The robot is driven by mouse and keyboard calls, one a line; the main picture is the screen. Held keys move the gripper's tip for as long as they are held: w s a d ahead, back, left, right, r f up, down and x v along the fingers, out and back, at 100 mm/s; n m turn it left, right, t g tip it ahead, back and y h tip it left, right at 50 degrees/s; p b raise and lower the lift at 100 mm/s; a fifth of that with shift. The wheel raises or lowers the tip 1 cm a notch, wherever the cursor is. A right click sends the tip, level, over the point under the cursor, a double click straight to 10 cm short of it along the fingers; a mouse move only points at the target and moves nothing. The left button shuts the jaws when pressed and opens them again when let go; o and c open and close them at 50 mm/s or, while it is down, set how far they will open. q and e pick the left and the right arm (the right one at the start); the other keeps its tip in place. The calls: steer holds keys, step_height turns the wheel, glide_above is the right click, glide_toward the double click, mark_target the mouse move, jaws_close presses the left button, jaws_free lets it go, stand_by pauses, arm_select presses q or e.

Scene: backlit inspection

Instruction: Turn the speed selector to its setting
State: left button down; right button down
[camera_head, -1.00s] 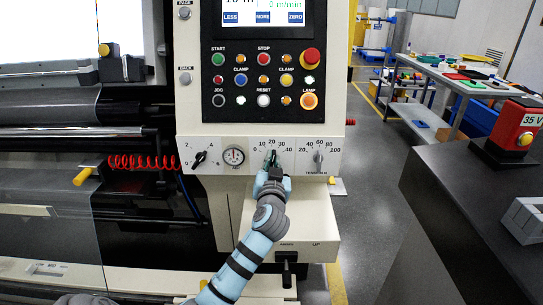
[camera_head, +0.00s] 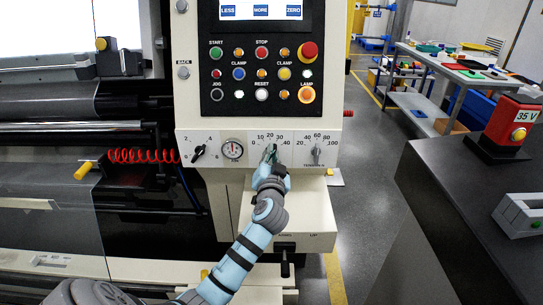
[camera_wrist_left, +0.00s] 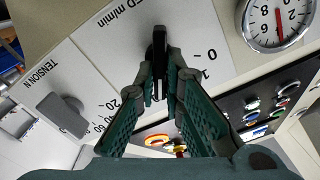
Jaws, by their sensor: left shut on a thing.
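The speed selector is a black knob (camera_wrist_left: 159,62) on a pale dial plate marked "m/min", with numbers around it. In the left wrist view it stands between the fingertips of my left gripper (camera_wrist_left: 157,85), which is shut on it. In the head view my left gripper (camera_head: 270,156) is at the speed dial (camera_head: 268,138), whose scale runs from 0 to 40. There the fingers cover most of the knob, and I cannot read its setting. My right gripper is not in view.
The tension knob (camera_head: 316,154) is just right of my gripper; a round gauge (camera_head: 233,150) and a smaller black selector (camera_head: 199,152) are left. The button panel (camera_head: 262,75) is above. A dark bench (camera_head: 460,210) with a red device (camera_head: 508,125) is at right.

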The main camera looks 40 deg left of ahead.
arm_select(q)
steer(key=c, duration=1.7)
jaws_free()
steer(key=v, duration=1.2)
steer(key=shift+f, duration=0.1)
